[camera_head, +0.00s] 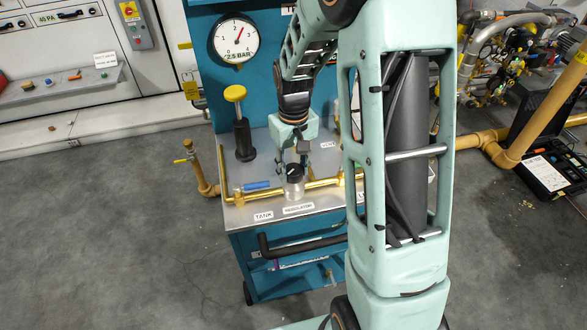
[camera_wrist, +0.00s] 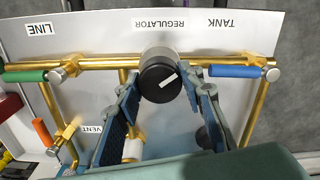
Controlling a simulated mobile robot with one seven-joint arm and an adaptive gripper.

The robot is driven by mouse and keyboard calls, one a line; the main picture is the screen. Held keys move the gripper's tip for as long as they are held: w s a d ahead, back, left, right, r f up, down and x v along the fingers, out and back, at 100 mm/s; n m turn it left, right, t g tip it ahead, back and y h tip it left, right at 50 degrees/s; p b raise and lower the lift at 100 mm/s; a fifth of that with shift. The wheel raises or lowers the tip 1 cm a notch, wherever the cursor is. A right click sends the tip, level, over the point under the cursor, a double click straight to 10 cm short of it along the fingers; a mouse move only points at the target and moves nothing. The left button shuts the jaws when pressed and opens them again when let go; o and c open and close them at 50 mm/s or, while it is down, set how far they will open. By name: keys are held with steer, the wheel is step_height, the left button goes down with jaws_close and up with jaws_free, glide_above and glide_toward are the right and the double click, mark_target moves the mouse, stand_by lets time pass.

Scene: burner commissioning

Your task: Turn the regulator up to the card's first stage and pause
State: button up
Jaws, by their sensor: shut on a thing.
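The regulator is a black round knob (camera_wrist: 160,82) on a silver body, set in a brass pipe; its white mark points to the upper right in the wrist view. It also shows in the head view (camera_head: 294,172), behind the REGULATOR label (camera_head: 298,208). My gripper (camera_head: 293,162) comes down from above, shut on the knob, with one finger on each side in the wrist view (camera_wrist: 161,88).
A blue-handled valve (camera_wrist: 236,71) is by TANK and a green-handled one (camera_wrist: 26,76) by LINE. An orange handle (camera_wrist: 43,132) is near VENT. A yellow-topped hand pump (camera_head: 235,94) stands behind the pipe.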

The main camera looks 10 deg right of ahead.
mark_target(293, 169)
steer(key=o, duration=1.2)
steer(key=shift+c, duration=0.2)
step_height(293, 169, up, 12)
